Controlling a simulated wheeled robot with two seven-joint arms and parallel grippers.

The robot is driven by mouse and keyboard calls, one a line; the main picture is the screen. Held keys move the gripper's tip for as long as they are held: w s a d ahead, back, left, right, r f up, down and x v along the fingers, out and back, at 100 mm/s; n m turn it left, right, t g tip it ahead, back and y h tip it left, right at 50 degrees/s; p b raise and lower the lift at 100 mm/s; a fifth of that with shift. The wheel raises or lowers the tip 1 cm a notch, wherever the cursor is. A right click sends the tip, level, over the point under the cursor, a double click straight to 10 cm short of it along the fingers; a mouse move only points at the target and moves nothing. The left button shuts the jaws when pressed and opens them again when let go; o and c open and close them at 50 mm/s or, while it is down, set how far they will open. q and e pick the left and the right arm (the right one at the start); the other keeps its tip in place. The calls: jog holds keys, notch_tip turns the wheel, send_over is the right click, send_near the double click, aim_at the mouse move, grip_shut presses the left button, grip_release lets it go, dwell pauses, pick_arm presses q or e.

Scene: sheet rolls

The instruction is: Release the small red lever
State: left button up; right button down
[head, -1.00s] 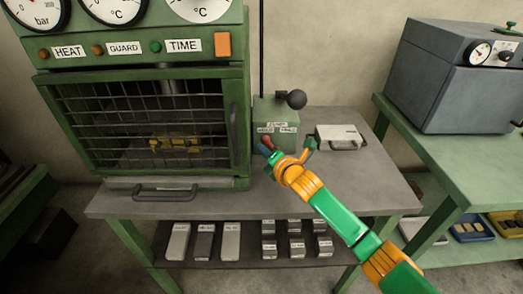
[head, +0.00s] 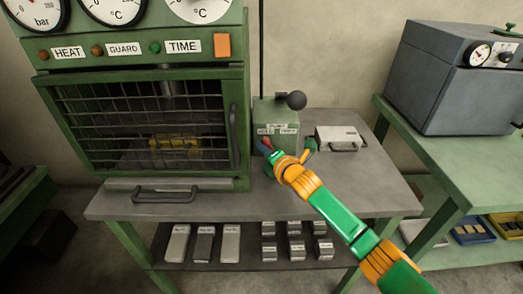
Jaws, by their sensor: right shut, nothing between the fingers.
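A small red lever (head: 267,142) shows at the front of a green box (head: 276,111) on the grey table, just right of the caged press. Only a bit of the red shows; my right gripper covers part of it. My right gripper (head: 264,150) is at the lever, coming in from the lower right, and is shut with nothing between its fingers. I cannot tell whether it touches the lever. A bigger lever with a black ball knob (head: 296,100) stands on the same box. My left gripper is not in view.
The green press (head: 245,120) with a mesh guard stands left of the box. A light grey block with a handle (head: 340,137) lies to the right. Labelled blocks (head: 204,243) lie on the lower shelf. A grey oven (head: 455,80) stands on the right bench.

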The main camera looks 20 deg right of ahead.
aim_at(277, 132)
jog(key=shift+d+r+m, duration=0.15)
jog(key=shift+d+m, duration=0.05)
jog(key=shift+m, duration=0.2)
jog(key=shift+s+d+r+m+t, duration=0.15)
jog(key=shift+d+m+t, duration=0.1)
jog(key=shift+m+t, duration=0.15)
jog(key=shift+s+d+r+m+t+y+b, duration=0.2)
jog(key=shift+d+m+t+y+b, duration=0.35)
jog(key=shift+m+b, duration=0.4)
jog(key=d+m+t+b, duration=0.1)
jog(key=m, duration=0.1)
jog(key=d+m+t+b, duration=0.1)
jog(key=m+b, duration=0.1)
jog(key=shift+s+d+r, duration=0.1)
jog(key=shift+s, duration=0.2)
jog(key=m, duration=0.1)
jog(key=d+m+t+b, duration=0.1)
jog(key=shift+s+m, duration=0.15)
jog(key=shift+m, duration=0.2)
jog(key=shift+d+r+m+t+h+b, duration=0.1)
jog(key=shift+d+m+t+h+b, duration=0.2)
jog(key=shift+m+b, duration=0.2)
jog(key=shift+s+d, duration=0.1)
jog(key=shift+d, duration=0.2)
jog(key=shift+s, duration=0.1)
